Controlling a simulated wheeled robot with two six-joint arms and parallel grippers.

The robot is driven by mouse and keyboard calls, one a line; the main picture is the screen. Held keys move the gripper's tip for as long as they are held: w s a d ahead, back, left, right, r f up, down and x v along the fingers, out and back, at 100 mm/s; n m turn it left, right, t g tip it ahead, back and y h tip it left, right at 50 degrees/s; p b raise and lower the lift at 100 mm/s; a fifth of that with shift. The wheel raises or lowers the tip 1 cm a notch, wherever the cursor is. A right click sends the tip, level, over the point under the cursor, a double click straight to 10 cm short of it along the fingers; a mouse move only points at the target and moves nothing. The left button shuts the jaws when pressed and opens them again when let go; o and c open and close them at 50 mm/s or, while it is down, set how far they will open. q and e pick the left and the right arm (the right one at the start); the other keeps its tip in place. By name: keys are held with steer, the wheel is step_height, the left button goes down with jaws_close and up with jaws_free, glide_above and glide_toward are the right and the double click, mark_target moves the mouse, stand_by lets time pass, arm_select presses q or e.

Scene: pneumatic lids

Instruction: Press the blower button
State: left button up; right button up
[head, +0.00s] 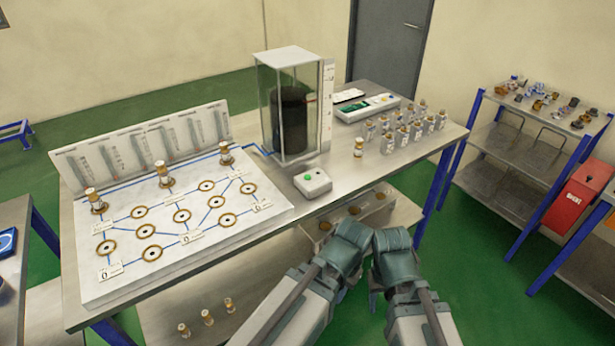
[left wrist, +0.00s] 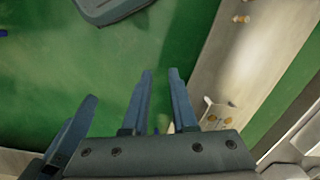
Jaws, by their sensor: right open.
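The blower button is a small green button (head: 307,177) on a white box (head: 318,188) at the front of the steel table. The box stands in front of the glass-walled cabinet. My left gripper (head: 343,246) and my right gripper (head: 391,246) are close together in front of the table edge, right of and nearer than the box, both apart from the button. In the left wrist view, the left gripper (left wrist: 160,75) has its dark fingers apart with green floor between them, nothing held. The right gripper is open; its fingertips are hard to see in the head view.
The glass cabinet (head: 314,110) holds a dark cylinder. A white board (head: 130,262) with ringed holes and blue lines fills the table's left. Several small capped vials (head: 387,142) stand on the right. A shelf rack (head: 520,150) stands at far right.

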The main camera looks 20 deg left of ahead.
arm_select(q)
jaws_close()
stand_by(1.3)
